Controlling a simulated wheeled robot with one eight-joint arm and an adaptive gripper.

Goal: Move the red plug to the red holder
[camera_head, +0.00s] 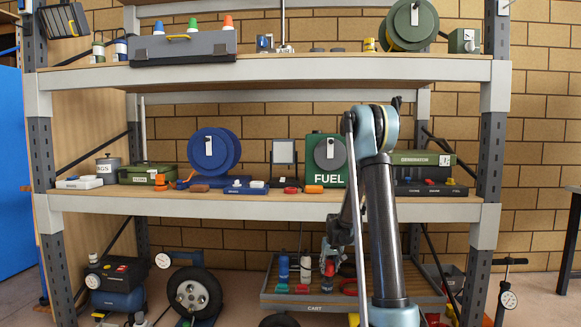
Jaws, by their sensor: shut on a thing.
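My gripper (331,252) reaches down from above into the grey cart tray (320,306) on the floor under the shelf. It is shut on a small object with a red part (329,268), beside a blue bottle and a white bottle. The object is too small to tell for sure that it is the red plug. Small red pieces (302,288) lie at the tray's front. Another small red piece (291,189) lies on the middle shelf. I cannot tell which red thing is the red holder. My arm hides part of the tray's right side.
The middle shelf edge (265,203) runs above the cart. A blue reel (210,150), a green fuel can (327,160) and a dark labelled rack (430,188) stand on that shelf. A wheel (191,294) is left of the cart. A gauge pump (508,297) is right.

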